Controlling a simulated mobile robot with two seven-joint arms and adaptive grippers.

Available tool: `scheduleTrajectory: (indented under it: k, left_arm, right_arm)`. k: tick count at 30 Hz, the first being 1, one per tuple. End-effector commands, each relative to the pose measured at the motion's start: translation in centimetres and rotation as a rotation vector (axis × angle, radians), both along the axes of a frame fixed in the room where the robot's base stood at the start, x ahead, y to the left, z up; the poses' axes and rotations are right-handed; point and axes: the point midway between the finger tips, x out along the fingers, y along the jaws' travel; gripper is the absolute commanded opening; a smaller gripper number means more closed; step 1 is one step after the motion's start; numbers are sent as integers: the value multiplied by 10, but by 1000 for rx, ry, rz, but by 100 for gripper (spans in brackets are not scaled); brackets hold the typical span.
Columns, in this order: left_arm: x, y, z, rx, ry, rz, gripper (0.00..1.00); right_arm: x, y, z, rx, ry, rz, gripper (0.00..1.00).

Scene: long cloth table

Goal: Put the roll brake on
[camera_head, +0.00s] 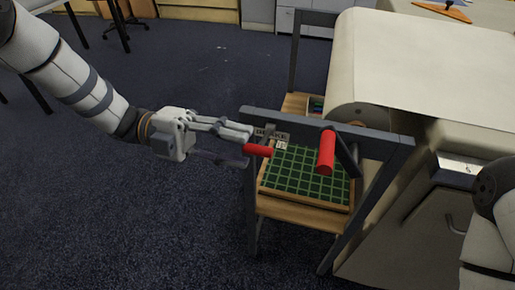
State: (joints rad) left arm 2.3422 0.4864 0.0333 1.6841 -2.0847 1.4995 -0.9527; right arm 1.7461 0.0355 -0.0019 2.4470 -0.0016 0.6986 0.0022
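A wide pale roll of cloth (375,65) lies in a dark grey frame (300,125) at the table's end. A small lever with a red grip (258,150) sits at the frame's left corner, beside a small label plate (281,145); it looks like the roll brake. A second, larger red handle (326,153) on a dark crank arm is to its right. My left gripper (249,147) is open, its fingers spread above and below the left end of the small red grip. I cannot tell whether they touch it. My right gripper is out of view.
A green grid mat (306,174) lies on a wooden shelf (300,213) below the frame's top bar. A grey cabinet (410,235) stands at right under the cloth. Blue carpet (130,230) is clear at left. An orange-blue item (443,10) lies on the table.

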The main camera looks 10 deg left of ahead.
Motion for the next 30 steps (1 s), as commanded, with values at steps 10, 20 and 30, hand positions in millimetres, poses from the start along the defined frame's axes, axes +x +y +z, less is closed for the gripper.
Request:
scheduleTrajectory:
  k: [10, 20, 30]
  left_arm:
    - [2, 69, 0, 1, 1, -1, 35]
    - [2, 72, 0, -1, 1, -2, 35]
    - [31, 23, -41, -21, 435, 337, 35]
  right_arm:
    - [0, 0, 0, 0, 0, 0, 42]
    - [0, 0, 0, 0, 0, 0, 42]
    - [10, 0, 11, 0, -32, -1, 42]
